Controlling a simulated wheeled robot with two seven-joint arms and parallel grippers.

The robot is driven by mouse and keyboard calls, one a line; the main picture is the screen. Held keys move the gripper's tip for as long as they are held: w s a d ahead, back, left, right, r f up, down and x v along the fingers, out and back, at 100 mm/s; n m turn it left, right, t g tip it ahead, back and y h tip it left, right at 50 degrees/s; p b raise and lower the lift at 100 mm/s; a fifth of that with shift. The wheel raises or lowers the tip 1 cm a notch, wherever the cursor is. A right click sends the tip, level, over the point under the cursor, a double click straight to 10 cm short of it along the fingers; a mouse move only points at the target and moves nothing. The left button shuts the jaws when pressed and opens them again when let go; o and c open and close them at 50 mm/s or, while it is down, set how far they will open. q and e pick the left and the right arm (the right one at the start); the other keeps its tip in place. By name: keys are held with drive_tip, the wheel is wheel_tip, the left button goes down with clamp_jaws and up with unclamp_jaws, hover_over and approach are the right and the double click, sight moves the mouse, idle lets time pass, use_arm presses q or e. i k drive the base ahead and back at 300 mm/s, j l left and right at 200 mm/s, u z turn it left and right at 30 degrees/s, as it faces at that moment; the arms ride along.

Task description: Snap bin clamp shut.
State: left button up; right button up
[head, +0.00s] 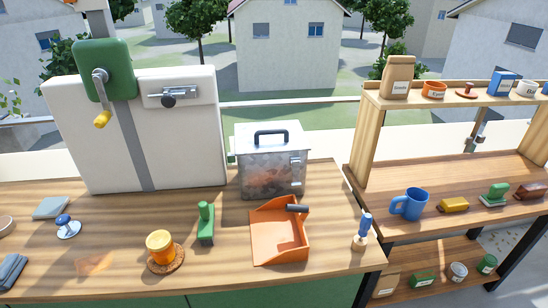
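A grey metal bin (262,178) with a lid and a dark carry handle (271,134) stands at the back of the wooden bench, right of the white panel. A small metal clamp (295,161) shows on the upper right of its front face. It is too small to tell whether the clamp is open or shut. The lid sits on the bin. Neither of my grippers is in view.
An orange dustpan (268,232) lies in front of the bin. A green-handled tool (206,222), an orange jar (160,246) and a blue-handled brush (363,230) stand nearby. The white panel (190,145) rises on the left. A shelf unit (440,177) stands on the right.

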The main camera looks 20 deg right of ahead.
sight(296, 164)
drive_tip(key=l+u, duration=0.2)
drive_tip(key=l, duration=0.25)
drive_tip(key=k+l+u, duration=0.2)
drive_tip(key=l, duration=0.25)
drive_tip(key=l+u, duration=0.2)
drive_tip(key=l, duration=0.3)
